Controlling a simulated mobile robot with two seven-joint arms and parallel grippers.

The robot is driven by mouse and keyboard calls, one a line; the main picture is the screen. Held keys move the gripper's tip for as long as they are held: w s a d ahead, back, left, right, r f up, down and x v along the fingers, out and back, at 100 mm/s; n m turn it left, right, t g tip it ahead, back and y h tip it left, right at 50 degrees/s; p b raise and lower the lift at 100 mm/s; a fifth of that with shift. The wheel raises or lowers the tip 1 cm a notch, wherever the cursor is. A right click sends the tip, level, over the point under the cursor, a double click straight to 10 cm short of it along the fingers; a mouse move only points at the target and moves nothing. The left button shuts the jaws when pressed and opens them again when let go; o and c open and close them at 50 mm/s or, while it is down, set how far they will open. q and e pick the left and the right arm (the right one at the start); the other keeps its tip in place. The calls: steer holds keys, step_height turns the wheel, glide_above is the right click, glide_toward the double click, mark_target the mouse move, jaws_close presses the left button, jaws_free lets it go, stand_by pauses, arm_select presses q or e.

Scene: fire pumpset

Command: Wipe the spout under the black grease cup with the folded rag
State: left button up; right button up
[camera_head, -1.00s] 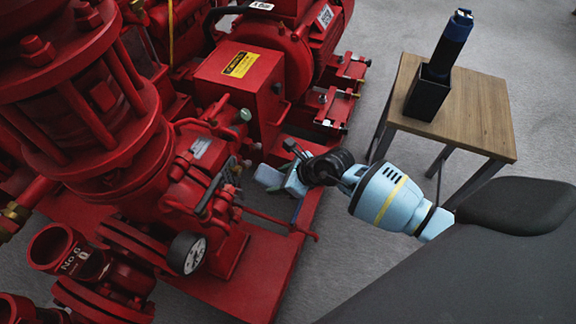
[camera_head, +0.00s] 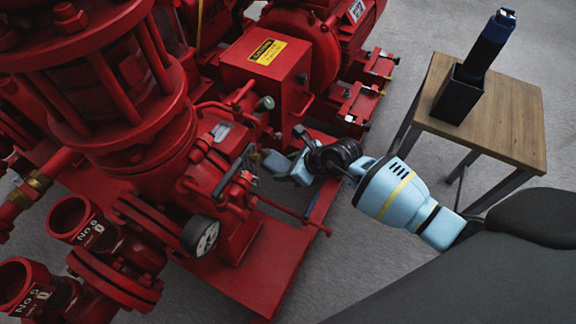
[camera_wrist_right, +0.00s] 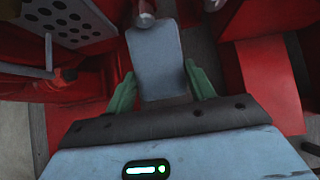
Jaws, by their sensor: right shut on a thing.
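My right gripper (camera_head: 290,172) is beside the red pump in the head view. In the right wrist view its green fingers (camera_wrist_right: 160,88) are shut on the folded rag (camera_wrist_right: 156,62), a flat grey-blue pad extending forward from them. The rag's pale end also shows in the head view (camera_head: 275,163), close to the pump's side. A small pale round end on a red part (camera_wrist_right: 146,20) lies at the rag's far edge; I cannot tell if it is the spout or whether they touch. A dark knob-like cap (camera_head: 265,103) stands above the rag; I cannot confirm it is the grease cup. My left gripper is not in view.
A red handle bar (camera_head: 300,218) and a pressure gauge (camera_head: 201,235) stick out near the gripper. A red box with a yellow label (camera_head: 267,52) stands behind. A wooden table (camera_head: 510,125) with a black holder (camera_head: 458,97) is to the right. Grey floor between is clear.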

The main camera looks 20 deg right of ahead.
steer(key=shift+w+a, duration=0.35)
steer(key=shift+w, duration=0.15)
steer(key=shift+f+b, duration=0.5)
steer(key=shift+f, duration=0.15)
stand_by(0.4)
steer(key=s+d+p, duration=0.3)
steer(key=s+d, duration=0.1)
steer(key=s, duration=0.1)
steer(key=shift+s+d, duration=0.15)
steer(key=shift+s, duration=0.15)
stand_by(0.5)
steer(key=shift+r, duration=0.1)
stand_by(0.3)
